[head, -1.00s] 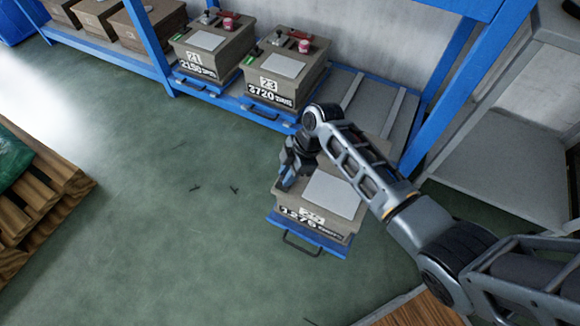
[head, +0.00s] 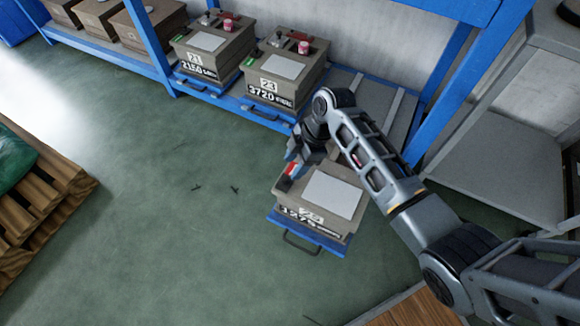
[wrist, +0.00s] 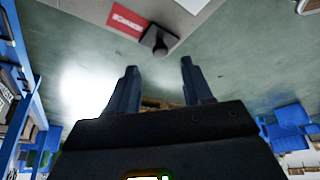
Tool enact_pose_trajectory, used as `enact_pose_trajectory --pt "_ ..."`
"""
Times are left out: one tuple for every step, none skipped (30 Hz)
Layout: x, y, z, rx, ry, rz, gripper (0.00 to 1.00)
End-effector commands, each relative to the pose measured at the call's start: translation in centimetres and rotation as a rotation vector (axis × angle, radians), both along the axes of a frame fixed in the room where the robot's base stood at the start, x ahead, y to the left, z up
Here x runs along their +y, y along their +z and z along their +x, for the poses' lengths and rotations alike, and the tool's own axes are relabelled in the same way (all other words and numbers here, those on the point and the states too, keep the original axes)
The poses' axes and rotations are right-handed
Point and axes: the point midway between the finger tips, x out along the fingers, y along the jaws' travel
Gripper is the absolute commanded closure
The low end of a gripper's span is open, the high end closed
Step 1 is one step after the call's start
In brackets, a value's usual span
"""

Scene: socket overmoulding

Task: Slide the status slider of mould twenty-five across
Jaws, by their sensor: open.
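Mould twenty-five (head: 347,222) is a grey-brown block on a blue pulled-out tray (head: 325,245), with a pale plate (head: 333,194) on top. The last digit of its number is partly blurred in the head view. The status slider shows as a red marking (head: 291,170) at the mould's back left corner. In the wrist view I see the red lettered label (wrist: 126,21) and a dark knob (wrist: 154,40) beside it. My gripper (head: 292,157) is open at that corner; in the wrist view its fingers (wrist: 158,70) are apart with nothing between them, the knob beyond their tips.
Mould 23 (head: 278,90) and mould 21 (head: 205,68) stand on the blue rack's lower shelf, with green marks and red parts on top. An empty slatted bay (head: 345,90) lies to their right. A wooden pallet (head: 45,215) is at left.

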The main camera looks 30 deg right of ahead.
Motion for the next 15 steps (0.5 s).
enact_pose_trajectory --pt "-0.3 0.9 0.0 -0.001 0.0 0.001 0.5" --pt "-0.4 1.2 -0.1 0.0 0.0 0.001 0.5" --pt "-0.6 1.6 -0.1 -0.001 0.0 0.001 0.5" --pt "-0.7 1.8 -0.1 -0.001 0.0 0.001 0.5" --pt "-0.7 2.0 -0.1 0.0 0.0 0.001 0.5" --pt "-0.8 2.2 -0.2 0.001 0.0 0.001 0.5" --pt "-0.9 2.3 -0.2 0.001 0.0 0.001 0.5" --pt "-0.9 2.3 -0.2 0.001 0.0 0.001 0.5" --pt "-1.0 2.4 -0.2 0.001 0.0 0.001 0.5" --pt "-1.0 2.4 -0.2 0.001 0.0 0.001 0.5" --pt "-1.0 2.4 -0.2 0.001 0.0 0.001 0.5" --pt "-1.0 2.4 -0.2 0.001 0.0 0.001 0.5" --pt "-1.0 2.4 -0.2 0.001 0.0 0.001 0.5" --pt "-1.0 2.3 -0.2 0.001 0.0 0.0 0.5" --pt "-1.0 2.3 -0.2 0.001 0.0 0.001 0.5"
